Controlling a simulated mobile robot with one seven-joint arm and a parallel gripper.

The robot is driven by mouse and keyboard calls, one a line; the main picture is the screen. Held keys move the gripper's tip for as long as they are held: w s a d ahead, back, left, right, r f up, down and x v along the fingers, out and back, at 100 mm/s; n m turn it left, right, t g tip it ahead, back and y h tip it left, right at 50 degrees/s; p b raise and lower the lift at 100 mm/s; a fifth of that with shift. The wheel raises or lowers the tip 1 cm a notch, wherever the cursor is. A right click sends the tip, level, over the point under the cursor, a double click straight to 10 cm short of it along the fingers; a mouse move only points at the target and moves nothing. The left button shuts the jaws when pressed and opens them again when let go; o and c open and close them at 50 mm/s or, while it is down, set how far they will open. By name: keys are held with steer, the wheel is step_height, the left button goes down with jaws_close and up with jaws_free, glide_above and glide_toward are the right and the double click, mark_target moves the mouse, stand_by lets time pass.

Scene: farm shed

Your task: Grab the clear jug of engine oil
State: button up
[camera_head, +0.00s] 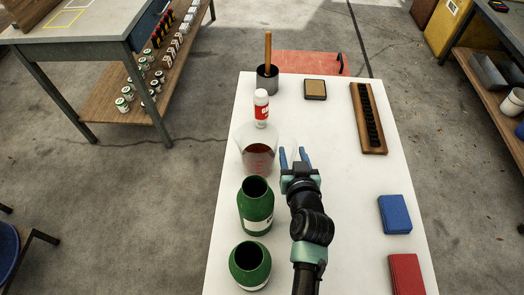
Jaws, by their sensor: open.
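The clear jug (258,160) stands upright on the white table (345,210), left of centre, with dark reddish-brown oil in its lower part. My gripper (293,152) is open and empty just right of the jug, its two blue fingers pointing toward the far end of the table. The left finger is close to the jug's right side; I cannot tell whether they touch. The jug's handle is not clearly visible.
Behind the jug stands a white-and-red bottle (261,108), then a dark pot (267,80) with a wooden handle. Two green containers (256,205) (250,265) stand nearer. A small box (315,89), wooden rack (368,118), blue box (395,214) and red box (406,274) lie rightward.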

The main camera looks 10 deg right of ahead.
steer(key=shift+x, duration=1.25)
steer(key=shift+c, duration=0.3)
jaws_close()
steer(key=shift+r, duration=0.15)
